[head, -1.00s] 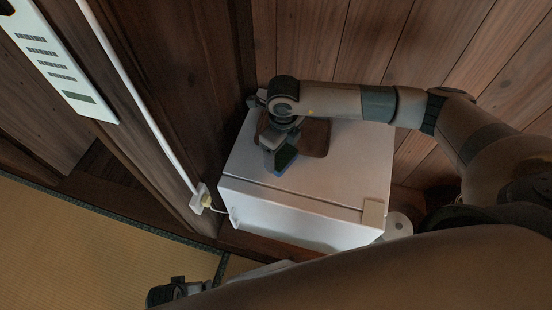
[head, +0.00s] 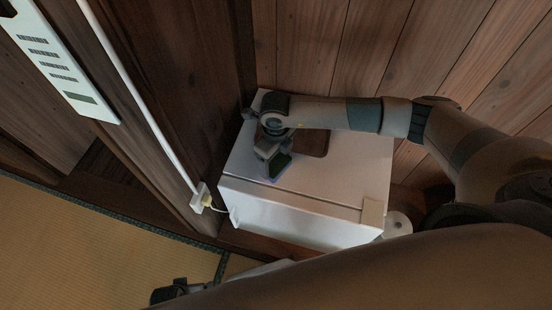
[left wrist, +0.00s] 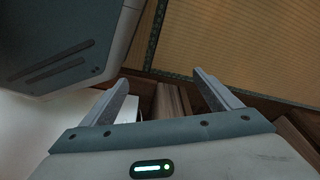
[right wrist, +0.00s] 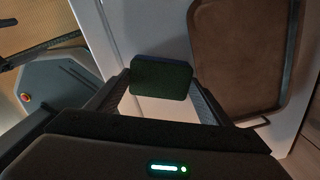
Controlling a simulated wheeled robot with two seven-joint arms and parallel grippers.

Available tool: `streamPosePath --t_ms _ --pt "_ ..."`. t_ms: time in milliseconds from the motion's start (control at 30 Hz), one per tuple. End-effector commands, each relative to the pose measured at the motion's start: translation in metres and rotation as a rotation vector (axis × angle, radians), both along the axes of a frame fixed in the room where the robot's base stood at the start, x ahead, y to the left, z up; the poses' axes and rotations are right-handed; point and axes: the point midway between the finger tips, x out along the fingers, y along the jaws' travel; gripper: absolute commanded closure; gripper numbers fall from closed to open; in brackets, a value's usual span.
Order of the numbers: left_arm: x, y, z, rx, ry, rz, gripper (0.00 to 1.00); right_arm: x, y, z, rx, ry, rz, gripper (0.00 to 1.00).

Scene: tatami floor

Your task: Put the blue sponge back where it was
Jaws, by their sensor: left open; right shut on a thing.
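The blue sponge (head: 279,167) shows a dark green face and a blue edge. My right gripper (head: 270,158) is shut on it, over the front left part of the white fridge's top (head: 352,160). The right wrist view shows the sponge (right wrist: 160,78) between the two fingers (right wrist: 160,95). I cannot tell whether the sponge touches the fridge. My left gripper (head: 172,292) is low at the bottom of the head view, partly hidden by my arm. In the left wrist view its fingers (left wrist: 160,84) are apart and empty.
A brown tray (head: 314,144) lies on the fridge top, partly hidden by my right arm; it also shows in the right wrist view (right wrist: 235,55). The fridge top is bare to the right. A wooden wall (head: 330,50) stands behind. A plug and socket (head: 201,198) are at left.

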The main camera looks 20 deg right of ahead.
Motion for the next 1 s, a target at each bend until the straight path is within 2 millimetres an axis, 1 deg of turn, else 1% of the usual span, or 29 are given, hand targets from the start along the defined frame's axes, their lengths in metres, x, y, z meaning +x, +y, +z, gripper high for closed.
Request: streamPosePath --t_ms 333,467,500,567,600,1000 --pt "0.006 -0.001 0.001 0.0 -0.007 0.0 0.16 0.0 0.0 -0.001 0.001 -0.001 0.0 0.48" --pt "0.013 -0.002 0.008 -0.003 -0.021 -0.001 0.16 0.0 0.0 -0.003 0.001 -0.001 0.0 0.48" --pt "0.014 -0.002 0.01 -0.003 -0.024 -0.001 0.16 0.0 0.0 -0.003 0.001 -0.001 0.0 0.25" --pt "0.015 -0.002 0.013 -0.003 -0.026 -0.001 0.16 0.0 0.0 -0.002 0.001 -0.001 0.0 0.1" --pt "0.015 -0.003 0.013 -0.003 -0.026 -0.001 0.16 0.0 0.0 -0.002 0.001 -0.001 0.0 0.08" --pt "0.004 -0.001 0.007 -0.001 -0.006 0.0 0.16 0.0 0.0 -0.001 0.001 -0.001 0.0 0.08"
